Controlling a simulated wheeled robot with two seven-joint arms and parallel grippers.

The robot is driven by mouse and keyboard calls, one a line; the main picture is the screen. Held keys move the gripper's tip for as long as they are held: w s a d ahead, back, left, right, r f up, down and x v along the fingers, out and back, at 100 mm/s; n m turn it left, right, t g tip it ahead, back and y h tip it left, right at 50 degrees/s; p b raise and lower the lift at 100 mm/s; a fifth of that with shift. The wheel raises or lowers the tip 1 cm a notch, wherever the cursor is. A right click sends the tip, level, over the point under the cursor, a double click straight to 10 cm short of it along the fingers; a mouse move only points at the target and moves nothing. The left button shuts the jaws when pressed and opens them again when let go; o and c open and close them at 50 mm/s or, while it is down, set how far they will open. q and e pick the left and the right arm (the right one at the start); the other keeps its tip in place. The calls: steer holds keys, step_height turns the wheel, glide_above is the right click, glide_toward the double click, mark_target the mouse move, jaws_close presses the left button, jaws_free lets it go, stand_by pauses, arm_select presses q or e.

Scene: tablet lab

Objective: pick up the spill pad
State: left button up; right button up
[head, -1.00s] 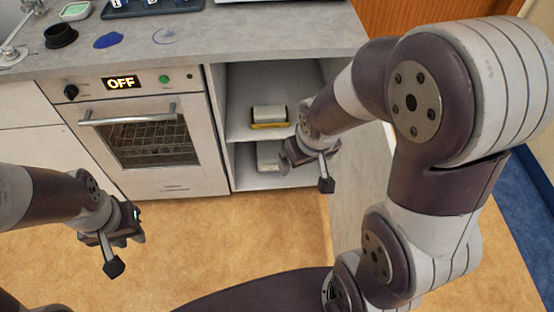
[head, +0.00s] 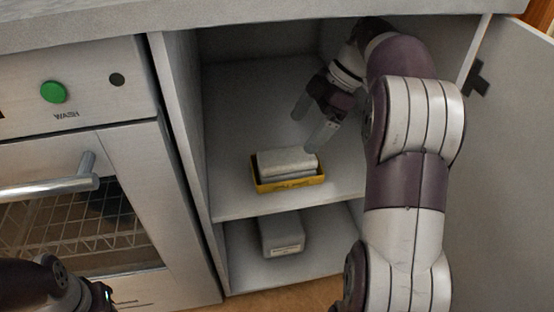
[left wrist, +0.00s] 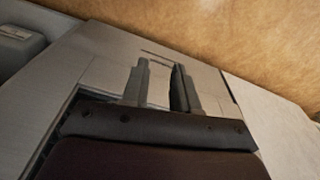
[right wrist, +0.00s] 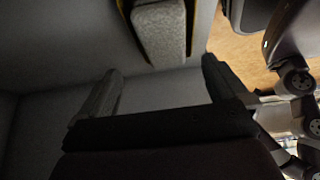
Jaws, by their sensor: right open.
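Pale grey pads, the spill pad by their look (head: 287,160), lie stacked in a yellow tray (head: 290,187) on the cabinet's upper shelf. The pad and tray edge also show in the right wrist view (right wrist: 160,30), beyond the fingers. My right gripper (head: 310,124) is inside the cabinet, open and empty, behind and slightly above the tray, apart from the pad. Its two spread fingers show in the right wrist view (right wrist: 160,72). My left gripper (left wrist: 160,68) has a gap between its fingers and holds nothing, in front of pale cabinet fronts.
A grey labelled box (head: 281,233) sits on the lower shelf (head: 330,255). The cabinet's left wall (head: 185,130) and the countertop (head: 250,18) bound the opening. An open door panel (head: 500,190) stands at right. The washer (head: 120,200) with its handle is at left.

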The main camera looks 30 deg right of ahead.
mark_target(290, 155)
steer(key=b+x, duration=0.5)
steer(key=s+b+x, duration=0.1)
steer(key=b+x, duration=0.1)
steer(key=b, duration=0.1)
steer(key=shift+w+d+f, duration=0.1)
steer(key=shift+w+f, duration=0.05)
steer(key=shift+f, duration=0.15)
steer(key=shift+r, duration=0.3)
steer(key=c, duration=1.1)
